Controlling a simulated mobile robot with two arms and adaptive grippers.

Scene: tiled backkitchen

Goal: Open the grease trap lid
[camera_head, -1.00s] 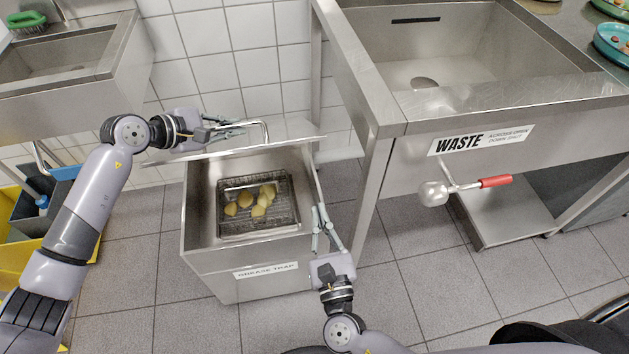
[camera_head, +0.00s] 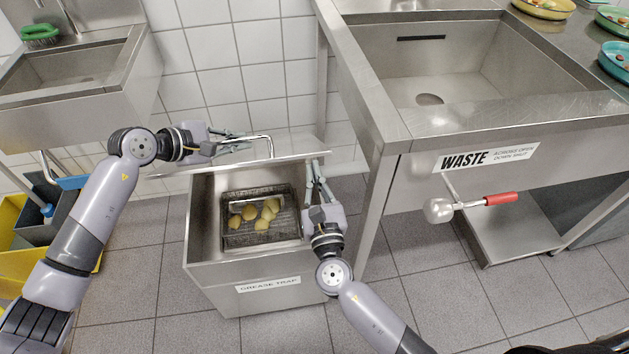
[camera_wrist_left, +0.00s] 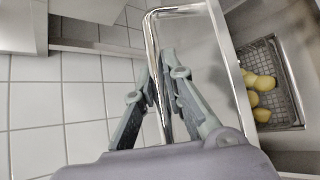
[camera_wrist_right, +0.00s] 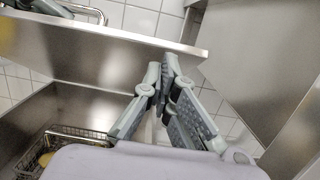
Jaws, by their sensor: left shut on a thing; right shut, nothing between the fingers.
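The steel grease trap box (camera_head: 215,275) stands on the floor with its top uncovered. Its steel lid (camera_head: 292,144) is raised and tilted at the back edge. My left gripper (camera_head: 240,142) is shut on the lid's bent bar handle (camera_head: 265,139); the left wrist view shows the handle (camera_wrist_left: 152,40) between the fingers. My right gripper (camera_head: 315,170) is shut and empty by the box's right rear corner, close to the lid's right end. The right wrist view shows the lid's edge (camera_wrist_right: 115,40) beyond its fingertips; contact is unclear.
Inside the box is a wire basket (camera_head: 240,238) with several yellow lumps (camera_head: 262,225). A steel waste sink (camera_head: 470,60) with a red-handled lever (camera_head: 500,199) stands right. A hand sink (camera_head: 70,75) and yellow bin (camera_head: 18,262) are left. Floor in front is clear.

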